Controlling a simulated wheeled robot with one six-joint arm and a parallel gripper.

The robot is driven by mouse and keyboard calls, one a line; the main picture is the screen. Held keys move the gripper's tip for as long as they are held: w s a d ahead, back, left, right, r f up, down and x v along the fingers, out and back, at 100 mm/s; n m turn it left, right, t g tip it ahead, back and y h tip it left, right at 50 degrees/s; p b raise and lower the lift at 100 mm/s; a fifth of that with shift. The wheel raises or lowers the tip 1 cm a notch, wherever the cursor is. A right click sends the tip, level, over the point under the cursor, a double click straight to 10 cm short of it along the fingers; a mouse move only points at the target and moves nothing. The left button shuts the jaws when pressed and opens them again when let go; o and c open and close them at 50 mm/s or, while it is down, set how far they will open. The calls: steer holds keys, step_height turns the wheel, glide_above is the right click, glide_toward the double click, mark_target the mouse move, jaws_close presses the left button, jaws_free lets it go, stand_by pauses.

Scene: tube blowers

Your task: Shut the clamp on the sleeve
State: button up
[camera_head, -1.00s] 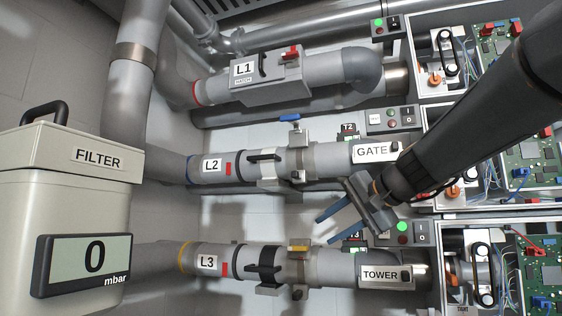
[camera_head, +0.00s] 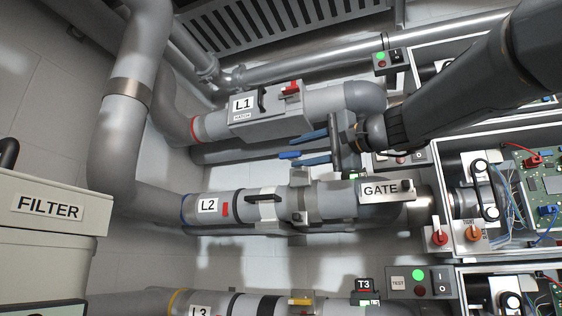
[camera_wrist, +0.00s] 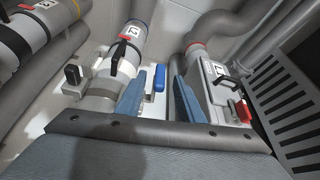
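The L2 pipe carries a sleeve with a black handle (camera_head: 265,197) and, right of it, a grey clamp (camera_head: 299,180). The clamp's blue lever (camera_head: 289,155) sticks out on the pipe's upper side, toward L1. My gripper (camera_head: 298,149) is open, with its blue-grey fingers close by the lever. In the wrist view the blue lever (camera_wrist: 159,78) shows between the two open fingertips (camera_wrist: 157,84), with gaps on both sides. The black sleeve handle also shows there (camera_wrist: 118,55). The lower finger partly hides the lever's root, and I cannot tell whether anything touches.
The L1 hatch box (camera_head: 268,112) with a red lever (camera_head: 290,88) lies close above my gripper. The L3 pipe (camera_head: 215,303) is below, with a yellow lever (camera_head: 300,300). The filter box (camera_head: 48,205) stands left. Open electronics boxes (camera_head: 470,150) line the right.

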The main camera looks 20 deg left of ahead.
mark_target(279, 158)
steer(key=shift+w+a, duration=0.1)
steer(key=shift+w, duration=0.2)
steer(key=shift+w+a+r+p, duration=0.1)
steer(key=shift+a+p, duration=0.15)
steer(key=shift+p, duration=0.05)
steer(key=p+x, duration=0.3)
steer(key=x, duration=0.3)
steer(key=shift+a, duration=0.15)
steer(key=shift+w+a, duration=0.1)
steer(key=shift+a, duration=0.25)
jaws_close()
